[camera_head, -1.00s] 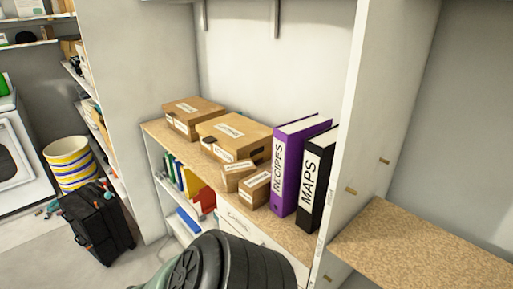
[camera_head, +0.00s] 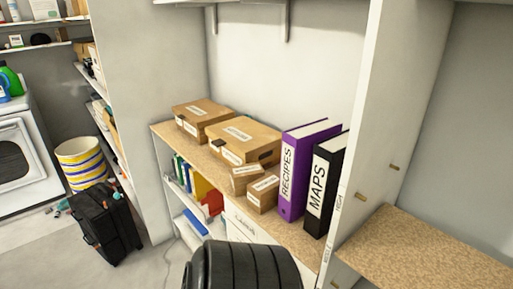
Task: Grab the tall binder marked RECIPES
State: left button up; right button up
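The tall purple binder marked RECIPES (camera_head: 292,176) stands upright on the wood-coloured shelf top (camera_head: 270,228), its labelled spine facing me. A black binder marked MAPS (camera_head: 322,190) stands close beside it on the right. Small cardboard boxes (camera_head: 263,191) sit just left of the purple binder. Neither of my grippers shows in the head view.
Two larger cardboard boxes (camera_head: 243,141) and (camera_head: 201,117) stand further left on the same shelf top. A white upright panel (camera_head: 389,130) rises right of the binders. A black ribbed round object (camera_head: 243,268) fills the bottom middle. A black suitcase (camera_head: 104,222) stands on the floor at left.

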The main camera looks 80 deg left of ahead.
aim_at(297, 143)
jog(key=u, duration=1.5)
